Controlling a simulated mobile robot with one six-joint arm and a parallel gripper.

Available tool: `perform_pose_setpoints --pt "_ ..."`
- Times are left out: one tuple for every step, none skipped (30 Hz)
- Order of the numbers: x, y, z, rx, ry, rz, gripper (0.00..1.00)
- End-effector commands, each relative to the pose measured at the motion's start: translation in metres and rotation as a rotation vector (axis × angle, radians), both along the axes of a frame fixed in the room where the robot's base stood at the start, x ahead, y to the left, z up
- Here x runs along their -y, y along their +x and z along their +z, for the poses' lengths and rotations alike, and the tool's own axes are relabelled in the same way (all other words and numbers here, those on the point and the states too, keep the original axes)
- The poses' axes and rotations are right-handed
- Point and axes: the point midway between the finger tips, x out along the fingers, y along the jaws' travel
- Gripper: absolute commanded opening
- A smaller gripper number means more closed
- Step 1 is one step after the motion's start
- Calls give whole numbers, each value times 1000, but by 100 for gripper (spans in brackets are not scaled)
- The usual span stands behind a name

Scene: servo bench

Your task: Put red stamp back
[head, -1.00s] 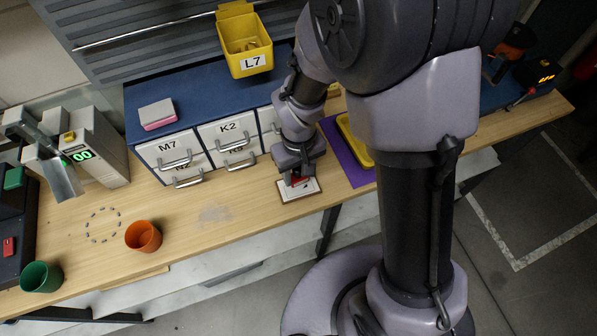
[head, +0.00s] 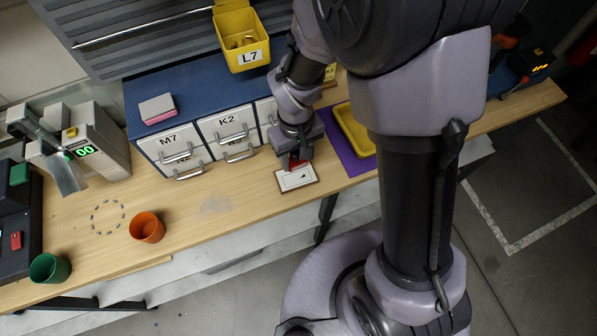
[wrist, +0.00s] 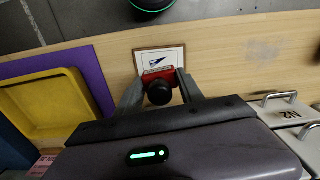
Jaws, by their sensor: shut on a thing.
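The red stamp (wrist: 157,75) with its round black knob (wrist: 159,94) is between the two fingers of my gripper (wrist: 158,88) in the wrist view. My gripper is shut on it. In the head view only a little red of the stamp (head: 296,163) shows below my gripper (head: 295,157), at the back edge of a framed white card (head: 297,180). The card bears a dark bird-like mark and also shows in the wrist view (wrist: 172,55). I cannot tell whether the stamp touches the card or hovers above it.
A yellow tray (head: 345,126) lies on a purple mat (head: 333,116) right of my gripper. Drawers with handles (head: 228,133) stand behind and left. An orange cup (head: 147,228) and a green cup (head: 50,268) stand farther left. The bench between card and orange cup is clear.

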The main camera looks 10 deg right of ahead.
Motion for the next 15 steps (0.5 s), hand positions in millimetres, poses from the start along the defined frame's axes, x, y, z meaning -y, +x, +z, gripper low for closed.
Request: perform_pose_setpoints --pt "3 -1 -2 3 1 -3 19" --pt "7 -3 -2 5 1 -5 19" --pt "14 -7 -3 6 0 -10 19" --pt "21 -12 -4 8 1 -13 19" --pt "29 -18 -4 9 0 -20 19" --pt "40 -29 -5 10 0 -28 19" --pt "49 -39 -5 11 0 -34 19" --pt "57 -49 -6 11 -1 -40 19" --pt "68 -64 -9 9 -2 -48 19" --pt "75 -76 -11 8 -2 -54 19" --pt "81 -87 -13 7 -2 -60 19" --pt "88 -102 -17 7 -2 -68 19" --pt "93 -112 -19 6 -2 -74 19" --pt "96 -122 -22 6 -2 -79 19" --pt "100 -132 -24 5 -1 -84 19"
